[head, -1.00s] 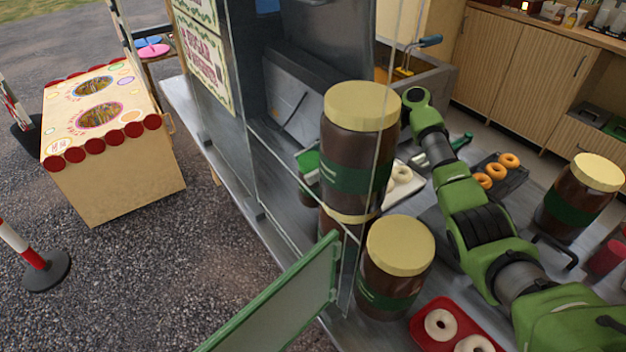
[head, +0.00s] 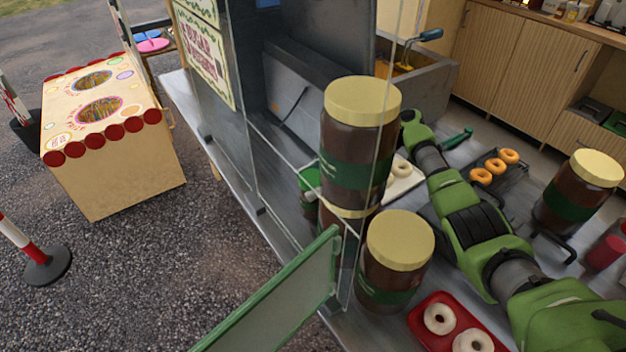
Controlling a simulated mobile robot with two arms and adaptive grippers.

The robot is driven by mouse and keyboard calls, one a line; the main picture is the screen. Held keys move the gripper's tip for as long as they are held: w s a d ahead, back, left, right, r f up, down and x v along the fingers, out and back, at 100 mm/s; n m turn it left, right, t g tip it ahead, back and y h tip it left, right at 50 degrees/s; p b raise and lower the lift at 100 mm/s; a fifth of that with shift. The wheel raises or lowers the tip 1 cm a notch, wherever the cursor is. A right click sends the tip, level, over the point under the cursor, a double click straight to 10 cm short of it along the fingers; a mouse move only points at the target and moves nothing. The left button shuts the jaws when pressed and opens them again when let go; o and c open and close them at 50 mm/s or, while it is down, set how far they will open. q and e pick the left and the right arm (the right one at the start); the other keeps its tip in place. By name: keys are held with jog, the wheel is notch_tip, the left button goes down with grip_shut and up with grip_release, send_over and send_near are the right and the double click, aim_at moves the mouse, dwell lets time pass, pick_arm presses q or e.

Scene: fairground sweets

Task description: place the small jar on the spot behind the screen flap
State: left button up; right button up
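My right arm reaches in from the right and bends behind a tall stack of brown jars with cream lids (head: 360,150). A green part showing left of the stack, seen through the glass, appears to belong to my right gripper (head: 311,180). Its fingers are mostly hidden, and something dark shows below it. I cannot pick out the small jar for certain or tell whether it is held. My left gripper is not in view.
Another cream-lidded jar (head: 395,260) stands right of the flap, beside a red tray (head: 418,337) of doughnuts. A further jar (head: 578,192) and a dark tray (head: 510,178) with orange doughnuts are at the right. Clear glass panels (head: 228,140) rise along the counter's left.

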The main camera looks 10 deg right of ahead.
dwell(0.3)
jog(key=shift+r+p, duration=0.25)
jog(key=shift+p, duration=0.05)
jog(key=b+v, duration=0.7)
jog(key=v, duration=0.5)
jog(key=shift+w, duration=0.1)
dwell(0.8)
